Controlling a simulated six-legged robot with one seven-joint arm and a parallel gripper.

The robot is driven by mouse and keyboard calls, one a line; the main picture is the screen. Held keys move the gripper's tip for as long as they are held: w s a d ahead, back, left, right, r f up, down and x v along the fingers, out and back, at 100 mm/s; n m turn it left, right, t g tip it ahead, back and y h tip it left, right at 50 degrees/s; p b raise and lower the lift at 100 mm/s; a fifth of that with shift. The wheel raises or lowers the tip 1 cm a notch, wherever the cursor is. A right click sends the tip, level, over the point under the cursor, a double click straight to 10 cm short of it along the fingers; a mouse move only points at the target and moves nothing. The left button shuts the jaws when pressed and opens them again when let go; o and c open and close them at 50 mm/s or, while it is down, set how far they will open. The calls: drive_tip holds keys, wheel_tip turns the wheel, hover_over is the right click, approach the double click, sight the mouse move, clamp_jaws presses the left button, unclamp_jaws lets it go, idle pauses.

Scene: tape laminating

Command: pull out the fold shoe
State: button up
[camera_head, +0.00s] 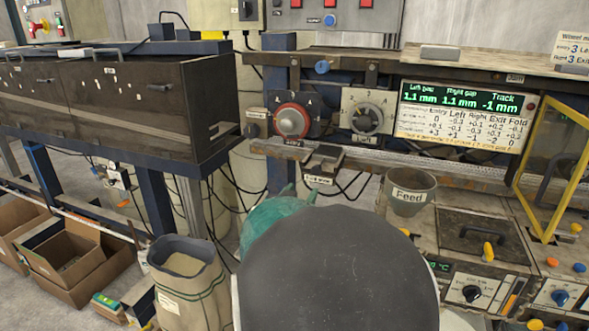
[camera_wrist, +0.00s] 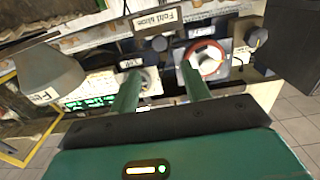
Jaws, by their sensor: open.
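The fold shoe (camera_head: 323,158) is a small dark block with a white label, set at the front edge of the worn metal rail, below the dials. In the wrist view the fold shoe's labelled front (camera_wrist: 157,20) is near the top, beyond the fingertips. My gripper (camera_wrist: 160,72) shows two green fingers spread apart with nothing between them. The fingers point toward the dial panel and fold shoe, apart from the shoe. In the head view my own dark rounded arm link hides most of the gripper; only some teal body shows below the shoe.
A red-ringed dial (camera_head: 292,121) and a grey dial (camera_head: 366,117) sit above the rail. A green-lit display (camera_head: 462,112) reads gaps of 1.1 mm and track -1 mm. A Feed cup (camera_head: 409,190) stands right of the shoe. Cables hang under the rail.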

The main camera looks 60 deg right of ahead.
sight(316, 171)
drive_tip(key=d, duration=0.4)
drive_tip(key=w+d, duration=0.1)
drive_tip(key=d, duration=0.4)
drive_tip(key=w+d, duration=0.1)
drive_tip(key=d, duration=0.3)
drive_tip(key=shift+d, duration=0.15)
clamp_jaws()
